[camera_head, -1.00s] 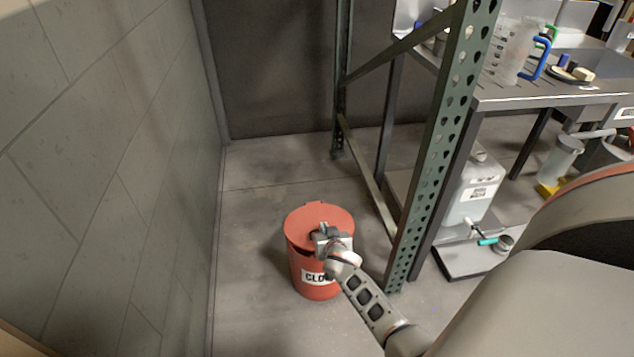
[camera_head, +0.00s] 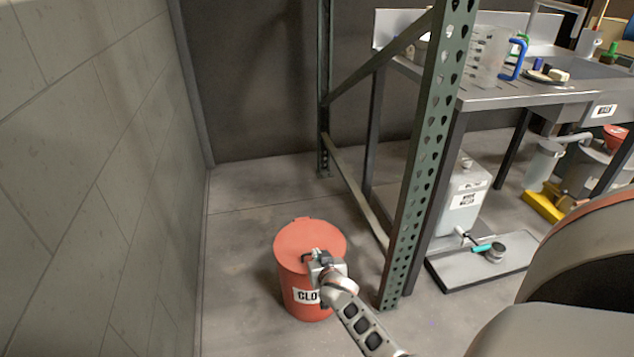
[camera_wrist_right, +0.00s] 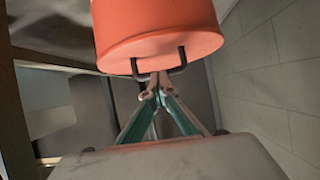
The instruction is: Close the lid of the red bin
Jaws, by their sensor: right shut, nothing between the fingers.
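The red bin (camera_head: 290,285) stands on the floor near the left wall, with a white label on its front. Its red lid (camera_head: 305,238) lies across the top, and no gap shows on the visible part of the rim. My right gripper (camera_head: 313,262) is at the front edge of the lid and hides part of it. My left gripper is not in view.
A green perforated rack post (camera_head: 420,165) stands right of the bin. Behind it are a steel bench (camera_head: 520,93), a white canister (camera_head: 462,200) and a floor scale (camera_head: 485,268). The grey block wall (camera_head: 90,170) is on the left. Floor is clear around the bin.

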